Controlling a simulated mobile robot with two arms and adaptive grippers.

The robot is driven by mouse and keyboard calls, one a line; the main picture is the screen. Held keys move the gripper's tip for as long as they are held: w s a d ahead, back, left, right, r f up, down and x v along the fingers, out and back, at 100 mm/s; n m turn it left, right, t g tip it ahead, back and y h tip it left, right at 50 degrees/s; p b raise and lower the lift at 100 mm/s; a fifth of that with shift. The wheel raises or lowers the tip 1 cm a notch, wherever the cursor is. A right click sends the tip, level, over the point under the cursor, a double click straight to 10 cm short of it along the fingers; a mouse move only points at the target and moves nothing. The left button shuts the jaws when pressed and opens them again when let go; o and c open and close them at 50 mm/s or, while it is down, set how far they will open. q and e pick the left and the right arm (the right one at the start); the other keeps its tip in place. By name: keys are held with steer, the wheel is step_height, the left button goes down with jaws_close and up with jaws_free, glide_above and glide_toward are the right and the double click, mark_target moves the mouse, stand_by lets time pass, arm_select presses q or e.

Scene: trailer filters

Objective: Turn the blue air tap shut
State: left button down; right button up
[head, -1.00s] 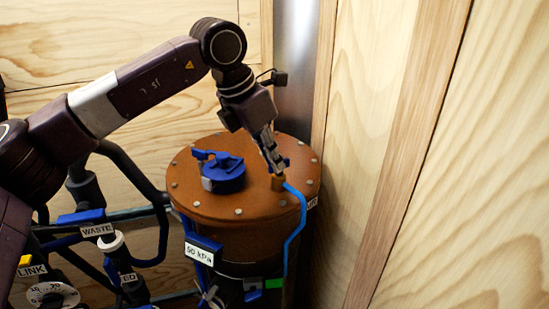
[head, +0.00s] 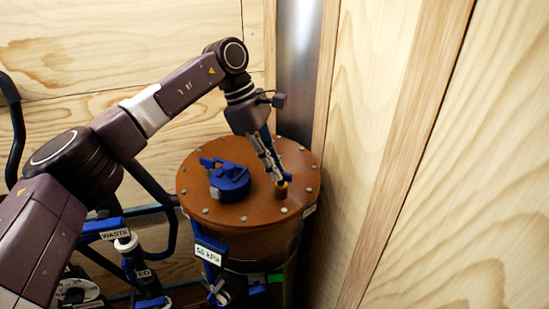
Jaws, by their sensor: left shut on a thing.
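A round brown drum lid (head: 245,216) with bolts around its rim shows in the head view. A blue fitting with a handle (head: 230,182) stands on the lid, left of its middle. A small brass fitting (head: 281,190) stands on the right part of the lid. My left gripper (head: 276,172) comes down from above, with its fingertips shut at the top of the brass fitting. The blue fitting is apart from the gripper. My right gripper is out of view.
A wooden wall (head: 375,120) rises close to the right of the drum. Blue-handled pipework with a WASTE label (head: 115,235) lies to the left.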

arm_select(q)
steer(key=shift+w+r+m+g+p, duration=0.2)
steer(key=shift+m+g+p, duration=0.1)
steer(key=shift+m+p, duration=0.55)
steer(key=shift+f, duration=0.1)
steer(key=c, duration=2)
jaws_free()
steer(key=shift+c, duration=0.2)
steer(key=v, duration=0.7)
